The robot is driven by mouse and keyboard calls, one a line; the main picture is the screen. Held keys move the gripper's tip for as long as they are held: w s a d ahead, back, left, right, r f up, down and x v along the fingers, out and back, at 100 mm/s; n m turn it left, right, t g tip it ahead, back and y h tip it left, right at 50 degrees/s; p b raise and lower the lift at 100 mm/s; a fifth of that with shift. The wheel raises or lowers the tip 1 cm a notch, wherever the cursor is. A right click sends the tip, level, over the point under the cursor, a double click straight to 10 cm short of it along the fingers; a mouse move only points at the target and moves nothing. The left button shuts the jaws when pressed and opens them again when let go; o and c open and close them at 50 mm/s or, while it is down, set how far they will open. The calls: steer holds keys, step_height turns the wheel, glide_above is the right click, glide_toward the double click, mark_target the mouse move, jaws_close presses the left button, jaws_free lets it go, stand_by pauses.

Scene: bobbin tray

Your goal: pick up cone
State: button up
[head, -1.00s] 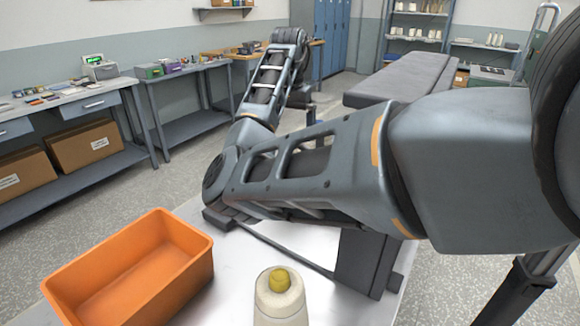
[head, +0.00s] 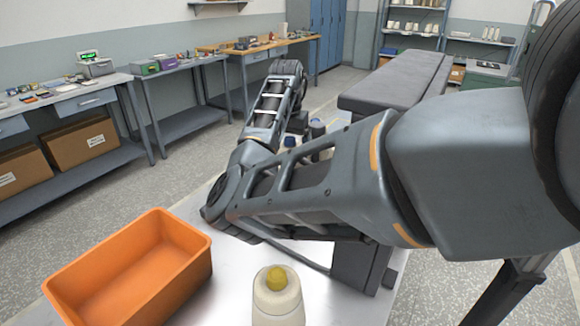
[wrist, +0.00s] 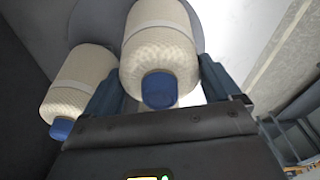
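In the wrist view, a cream yarn cone with a blue tip (wrist: 160,55) stands between the two dark blue fingers of my gripper (wrist: 162,70). The fingers are spread, one on each side of the cone; whether they touch it is unclear. A second cream cone with a blue tip (wrist: 78,85) is beside it, outside the left finger. In the head view, a cream cone with a yellow tip (head: 277,298) stands at the front of the metal table (head: 236,268), away from my gripper. My arm mostly hides the area around the gripper there.
An open, empty-looking orange bin (head: 135,270) sits on the table at front left. Workbenches (head: 185,68) line the left wall. A dark padded bench (head: 398,82) and shelves with several cones (head: 415,25) are at the back.

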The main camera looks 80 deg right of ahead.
steer(key=c, duration=1.2)
steer(key=shift+r, duration=0.1)
steer(key=shift+r, duration=0.15)
steer(key=shift+r, duration=0.6)
steer(key=r, duration=0.7)
steer(key=r+b, duration=0.1)
steer(key=r, duration=0.2)
steer(key=shift+w+a+r, duration=0.25)
steer(key=shift+a+r, duration=0.1)
steer(key=w+a, duration=0.1)
steer(key=a, duration=0.4)
steer(key=w+a+b, duration=0.1)
steer(key=w+a, duration=0.1)
steer(key=a, duration=0.4)
steer(key=w+a+b, duration=0.1)
steer(key=w+a, duration=0.1)
steer(key=a, duration=0.3)
steer(key=shift+a+f, duration=0.15)
steer(key=shift+a, duration=0.1)
